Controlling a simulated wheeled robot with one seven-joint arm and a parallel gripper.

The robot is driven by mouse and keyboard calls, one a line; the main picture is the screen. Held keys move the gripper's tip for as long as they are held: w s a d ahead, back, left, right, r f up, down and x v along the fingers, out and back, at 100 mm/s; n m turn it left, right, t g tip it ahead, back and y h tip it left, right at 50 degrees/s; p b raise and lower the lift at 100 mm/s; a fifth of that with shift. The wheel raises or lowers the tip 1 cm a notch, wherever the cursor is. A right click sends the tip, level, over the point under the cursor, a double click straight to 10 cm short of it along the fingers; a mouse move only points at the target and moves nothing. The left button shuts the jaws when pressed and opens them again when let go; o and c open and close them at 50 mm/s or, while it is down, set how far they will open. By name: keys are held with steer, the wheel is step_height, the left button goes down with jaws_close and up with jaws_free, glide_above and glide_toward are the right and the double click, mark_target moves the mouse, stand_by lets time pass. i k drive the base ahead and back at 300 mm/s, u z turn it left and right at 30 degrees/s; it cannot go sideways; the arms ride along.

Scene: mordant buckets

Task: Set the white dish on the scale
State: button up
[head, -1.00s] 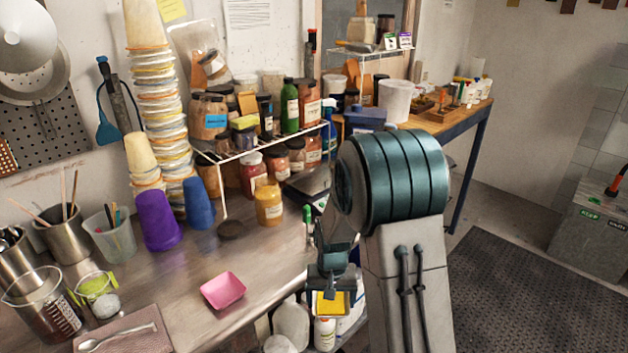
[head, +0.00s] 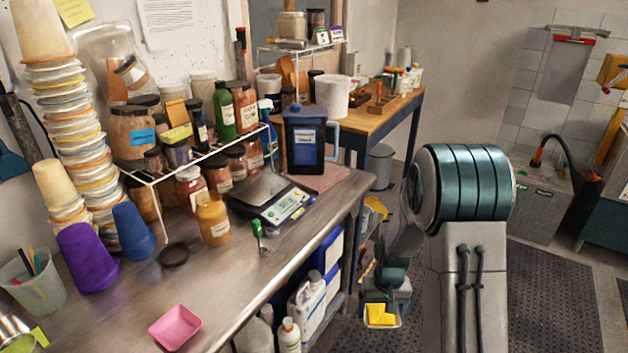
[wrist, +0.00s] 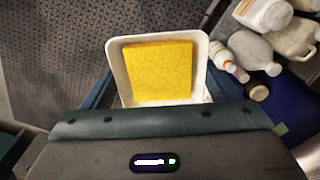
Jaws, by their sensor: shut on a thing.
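The white dish (head: 398,320) is in my gripper (head: 386,295), which is shut on it. It hangs beyond the bench's right edge, above the floor, below the bench top in the head view. A flat yellow square (wrist: 158,72) lies inside the dish (wrist: 203,72); the wrist view shows it from above. The fingertips are mostly hidden there. The scale (head: 272,206) stands on the metal bench, up and left of my gripper, with a bare dark plate and a lit display.
A pink dish (head: 175,327) lies on the bench (head: 228,295). Bottles (head: 308,295) stand below.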

mark_target(259, 186)
steer(key=z, duration=1.2)
steer(key=i, duration=2.25)
steer(key=u, duration=2.4)
